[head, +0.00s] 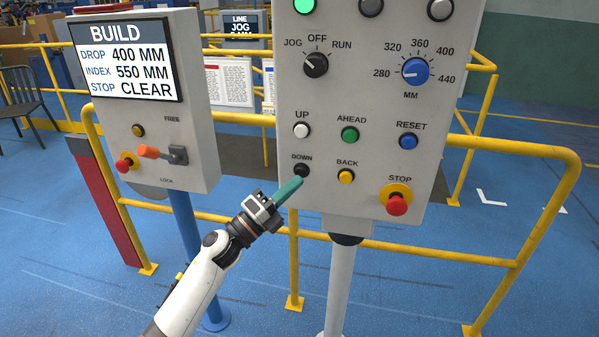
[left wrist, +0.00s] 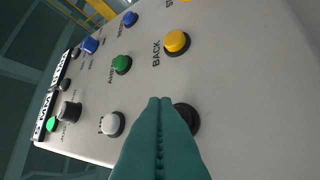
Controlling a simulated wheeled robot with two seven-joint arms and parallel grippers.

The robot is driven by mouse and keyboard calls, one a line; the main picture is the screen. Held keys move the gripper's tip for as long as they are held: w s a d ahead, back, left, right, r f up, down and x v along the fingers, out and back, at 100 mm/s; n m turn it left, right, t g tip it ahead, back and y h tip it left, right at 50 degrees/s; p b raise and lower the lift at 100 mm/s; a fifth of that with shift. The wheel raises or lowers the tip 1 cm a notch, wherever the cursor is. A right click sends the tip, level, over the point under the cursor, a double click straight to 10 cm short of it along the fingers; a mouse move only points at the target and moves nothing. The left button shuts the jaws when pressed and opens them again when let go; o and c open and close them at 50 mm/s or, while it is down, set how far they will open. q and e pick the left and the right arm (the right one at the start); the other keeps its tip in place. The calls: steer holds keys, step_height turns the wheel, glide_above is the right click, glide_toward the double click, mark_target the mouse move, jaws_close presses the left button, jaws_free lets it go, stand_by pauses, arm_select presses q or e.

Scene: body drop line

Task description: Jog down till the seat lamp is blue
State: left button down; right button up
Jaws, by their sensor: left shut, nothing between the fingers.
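The control panel (head: 372,110) stands upright ahead of me. Its black DOWN button (head: 302,170) is at the lower left, below the white UP button (head: 301,130). My left gripper (head: 290,188) is shut and empty, with its teal fingertips at the DOWN button. In the left wrist view the fingers (left wrist: 160,130) partly cover this black button (left wrist: 187,118); I cannot tell whether they touch it. No blue lamp shows. My right gripper is not in view.
The mode knob (head: 316,64) points toward JOG. A red STOP button (head: 397,204) is at the lower right. A second box (head: 150,100) at left shows DROP 400 MM, INDEX 550 MM and STOP CLEAR. Yellow rails (head: 520,150) run behind.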

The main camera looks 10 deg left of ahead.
arm_select(q)
steer(key=shift+s, duration=0.15)
steer(key=s+p, duration=0.1)
steer(key=s, duration=0.5)
steer(key=shift+a+p, duration=0.1)
steer(key=shift+p, duration=0.3)
steer(key=shift+w, duration=0.1)
